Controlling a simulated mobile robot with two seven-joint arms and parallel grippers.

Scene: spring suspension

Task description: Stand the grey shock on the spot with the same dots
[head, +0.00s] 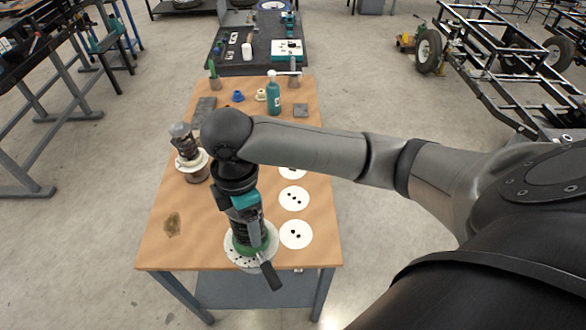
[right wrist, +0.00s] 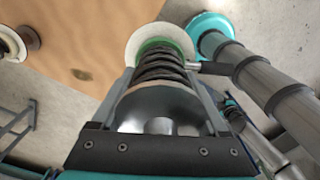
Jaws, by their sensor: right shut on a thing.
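My right gripper (head: 243,212) points down over the near part of the table and is shut on the grey shock (right wrist: 160,72). The shock has a silver body, a dark grey coil, a green collar and a white dotted disc (head: 237,256) at its lower end. A dark grey cylinder (head: 270,275) sticks out beside it. The disc overlaps the table's near edge in the picture; I cannot tell whether it touches the table. White spots with black dots stand in a row to its right: one with two dots (head: 295,235), one with three (head: 294,198), and one partly hidden (head: 292,173) by my arm.
A second shock with a cream collar (head: 190,160) stands at the table's left. A teal bottle (head: 273,95), a blue part (head: 238,96) and grey blocks are at the far end of the wooden table (head: 160,250). A brown stain (head: 172,224) marks the bare near-left area.

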